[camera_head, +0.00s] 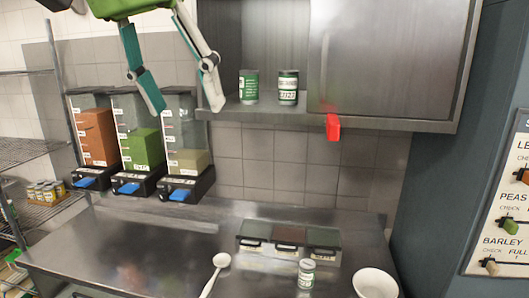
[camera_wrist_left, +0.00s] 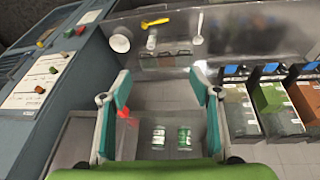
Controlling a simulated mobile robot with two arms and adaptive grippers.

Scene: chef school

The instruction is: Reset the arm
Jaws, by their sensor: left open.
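My left gripper (camera_head: 180,98) hangs into the top left of the head view. Its two green and white fingers are spread wide with nothing between them. It is in front of the dispensers and left of the open shelf. In the left wrist view, my left gripper (camera_wrist_left: 162,95) also shows open and empty, with two cans beyond it. My right gripper is not in either view.
A steel cabinet (camera_head: 390,60) with a red handle (camera_head: 333,127) holds two cans, one a green can (camera_head: 248,86). Several dispensers (camera_head: 135,140) stand at left. The counter (camera_head: 140,240) bears a ladle (camera_head: 214,272), a can (camera_head: 306,273), a white bowl (camera_head: 375,284) and lidded containers (camera_head: 289,234).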

